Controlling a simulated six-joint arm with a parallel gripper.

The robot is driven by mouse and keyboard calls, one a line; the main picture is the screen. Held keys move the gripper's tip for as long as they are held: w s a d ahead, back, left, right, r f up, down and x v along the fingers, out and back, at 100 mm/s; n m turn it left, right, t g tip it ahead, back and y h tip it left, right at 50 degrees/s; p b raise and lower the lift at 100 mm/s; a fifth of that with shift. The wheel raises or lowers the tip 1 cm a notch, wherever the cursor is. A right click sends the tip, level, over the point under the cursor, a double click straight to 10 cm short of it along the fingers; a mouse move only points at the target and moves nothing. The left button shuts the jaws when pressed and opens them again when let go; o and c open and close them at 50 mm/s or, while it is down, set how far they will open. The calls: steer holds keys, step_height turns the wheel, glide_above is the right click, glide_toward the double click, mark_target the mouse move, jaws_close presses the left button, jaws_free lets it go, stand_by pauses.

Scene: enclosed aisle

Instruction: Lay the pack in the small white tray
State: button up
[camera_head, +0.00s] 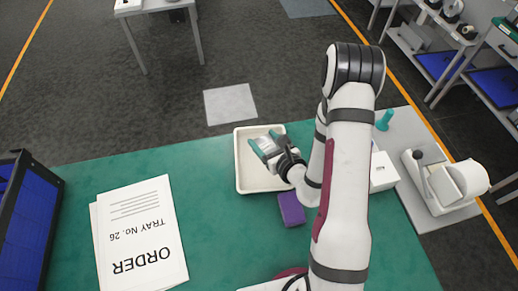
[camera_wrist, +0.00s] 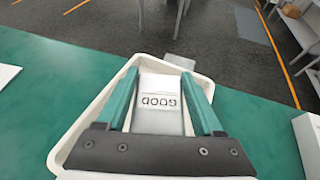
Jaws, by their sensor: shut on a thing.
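The small white tray (camera_head: 244,176) lies on the green table, below my gripper in the head view. Its rim (camera_wrist: 92,112) also shows in the wrist view. My gripper (camera_head: 265,142) is over the tray, with its teal fingers shut on the pack. The pack (camera_head: 267,149) is a small white and grey packet, and the word GOOD shows on it in the wrist view (camera_wrist: 160,103). The pack is between the two fingers (camera_wrist: 162,95). Whether it touches the tray floor I cannot tell.
A purple box (camera_head: 291,209) lies just below the tray on the green table (camera_head: 220,240). Order sheets (camera_head: 140,235) lie at the left. A white box (camera_head: 383,173) and a tape dispenser (camera_head: 445,185) stand at the right. A dark-framed blue bin (camera_head: 30,215) is at the left edge.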

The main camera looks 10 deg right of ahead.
steer(key=shift+w+a+f, duration=0.2)
steer(key=shift+a+f, duration=0.05)
steer(key=shift+f, duration=0.6)
steer(key=shift+w+a+f, duration=0.15)
steer(key=shift+a+f, duration=0.15)
steer(key=shift+f, duration=0.6)
steer(key=shift+w+a+f, duration=0.2)
steer(key=shift+a+f, duration=0.05)
steer(key=shift+f, duration=0.6)
steer(key=shift+f, duration=0.1)
steer(key=o, duration=1.2)
